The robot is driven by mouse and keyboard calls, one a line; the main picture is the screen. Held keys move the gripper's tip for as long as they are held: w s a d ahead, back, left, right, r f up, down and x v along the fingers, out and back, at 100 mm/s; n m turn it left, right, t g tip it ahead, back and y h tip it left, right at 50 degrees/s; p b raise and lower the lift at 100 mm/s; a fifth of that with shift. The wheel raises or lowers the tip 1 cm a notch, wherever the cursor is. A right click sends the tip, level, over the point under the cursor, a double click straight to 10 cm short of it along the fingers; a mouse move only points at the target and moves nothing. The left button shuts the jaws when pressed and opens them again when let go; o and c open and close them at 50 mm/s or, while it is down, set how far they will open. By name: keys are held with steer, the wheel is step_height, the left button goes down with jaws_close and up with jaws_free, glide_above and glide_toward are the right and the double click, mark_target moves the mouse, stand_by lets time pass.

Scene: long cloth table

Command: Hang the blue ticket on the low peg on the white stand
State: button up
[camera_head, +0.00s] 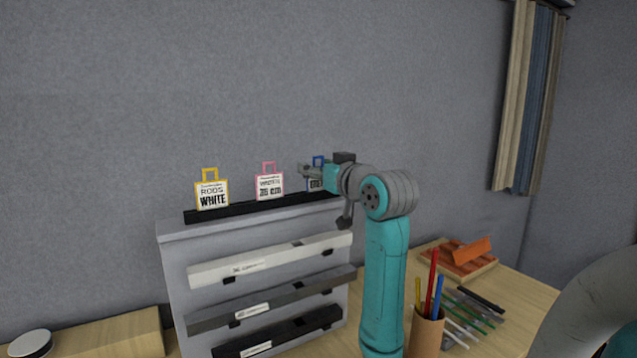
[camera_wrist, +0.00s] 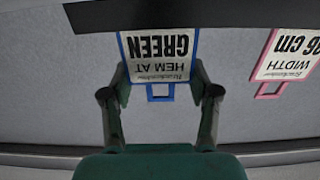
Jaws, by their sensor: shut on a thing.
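The blue ticket (camera_head: 316,183) has a blue frame and loop and stands at the right end of a black strip on the grey rack. In the wrist view the ticket (camera_wrist: 158,60) appears upside down, reading "HEM AT GREEN", its far edge at the dark strip. My gripper (camera_head: 312,172) is at the ticket, its fingers (camera_wrist: 160,90) on either side and shut on it. My gripper partly hides the ticket in the head view. I cannot make out a white stand with a low peg in either view.
A pink ticket (camera_head: 269,186) and a yellow ticket (camera_head: 211,194) stand left on the same black strip (camera_head: 240,209). White (camera_head: 270,259), dark grey (camera_head: 285,296) and black bars (camera_head: 290,331) cross the grey rack (camera_head: 172,260). A pencil cup (camera_head: 425,335) and orange tray (camera_head: 460,262) are right.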

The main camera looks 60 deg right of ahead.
steer(key=shift+r, duration=0.1)
step_height(320, 180, up, 28)
stand_by(0.9)
stand_by(1.0)
